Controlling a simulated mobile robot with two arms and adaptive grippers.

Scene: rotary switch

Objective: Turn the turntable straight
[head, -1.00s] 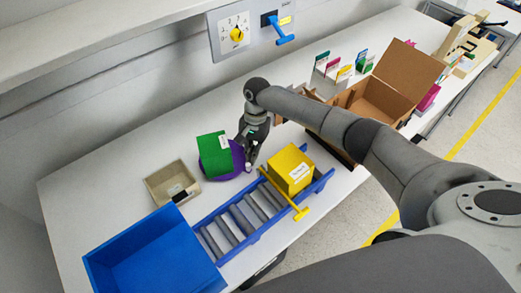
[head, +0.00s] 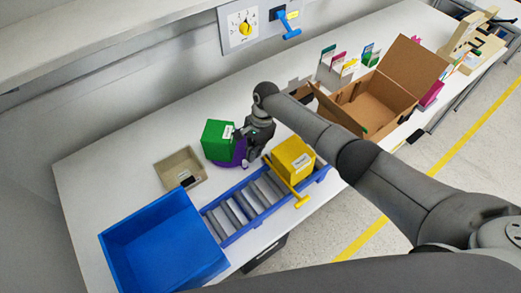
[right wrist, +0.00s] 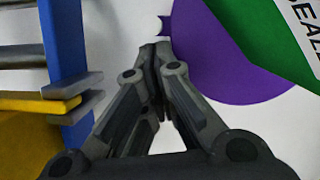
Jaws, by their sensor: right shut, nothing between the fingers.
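The purple turntable (head: 228,160) is a round disc on the white table, left of the roller conveyor. A green box (head: 216,140) with a white label sits on it. The turntable (right wrist: 235,70) and the box (right wrist: 265,28) also show in the right wrist view. My right gripper (head: 243,163) is at the turntable's right side, low near the table. In the right wrist view my right gripper (right wrist: 157,48) is shut and empty, its tips beside the disc's edge close to a small purple tab (right wrist: 165,25). I cannot tell whether they touch. My left gripper is not in view.
The blue-railed conveyor (head: 243,205) carries a yellow box (head: 292,158) behind a yellow bar (head: 285,182). A beige tray (head: 165,172) and a blue bin (head: 115,240) are at the left. An open cardboard box (head: 420,68) stands to the right. A yellow dial (head: 245,29) is on the wall.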

